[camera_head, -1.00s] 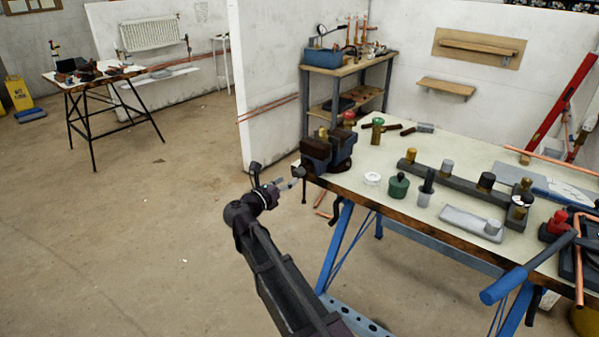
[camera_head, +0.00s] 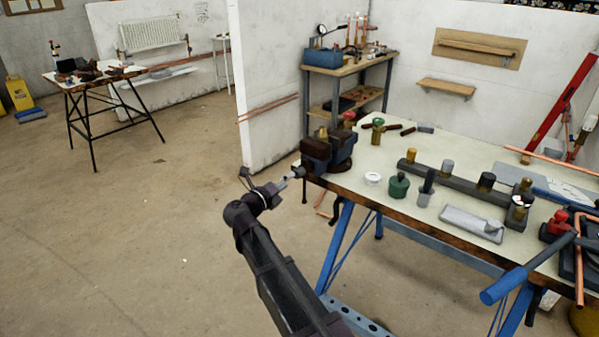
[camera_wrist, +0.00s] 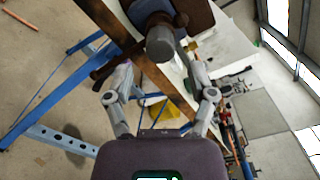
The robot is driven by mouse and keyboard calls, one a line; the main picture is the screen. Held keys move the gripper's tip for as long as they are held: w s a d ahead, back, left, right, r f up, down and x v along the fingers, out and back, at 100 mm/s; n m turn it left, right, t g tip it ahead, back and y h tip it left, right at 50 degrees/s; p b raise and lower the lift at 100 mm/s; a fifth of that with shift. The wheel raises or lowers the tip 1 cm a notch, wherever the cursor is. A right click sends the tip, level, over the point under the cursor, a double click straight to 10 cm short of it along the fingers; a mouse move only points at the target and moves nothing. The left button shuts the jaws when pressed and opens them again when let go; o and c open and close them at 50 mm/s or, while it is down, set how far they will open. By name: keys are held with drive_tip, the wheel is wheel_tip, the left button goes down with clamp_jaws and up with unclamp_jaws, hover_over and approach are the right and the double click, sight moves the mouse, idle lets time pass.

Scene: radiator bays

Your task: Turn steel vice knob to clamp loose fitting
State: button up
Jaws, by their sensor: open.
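The vice (camera_head: 329,152), dark with blue parts, sits on the near left corner of the workbench. Its steel knob (camera_head: 297,173) faces out past the bench edge toward my arm. In the wrist view the round grey knob (camera_wrist: 160,43) is at the top middle. My gripper (camera_head: 286,181) is just in front of the knob. In the wrist view my gripper (camera_wrist: 160,68) is open, one finger on each side of the knob's line. I cannot tell whether either finger touches it. A brass fitting (camera_head: 322,132) shows at the top of the vice; its seating between the jaws is unclear.
The workbench top (camera_head: 400,170) holds a green pot (camera_head: 399,186), a white ring (camera_head: 373,178) and a grey rail with several fittings. A blue bench leg (camera_head: 338,245) stands below the vice.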

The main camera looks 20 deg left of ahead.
sight(297, 178)
idle(0.4)
drive_tip(key=shift+x, duration=2.5)
clamp_jaws()
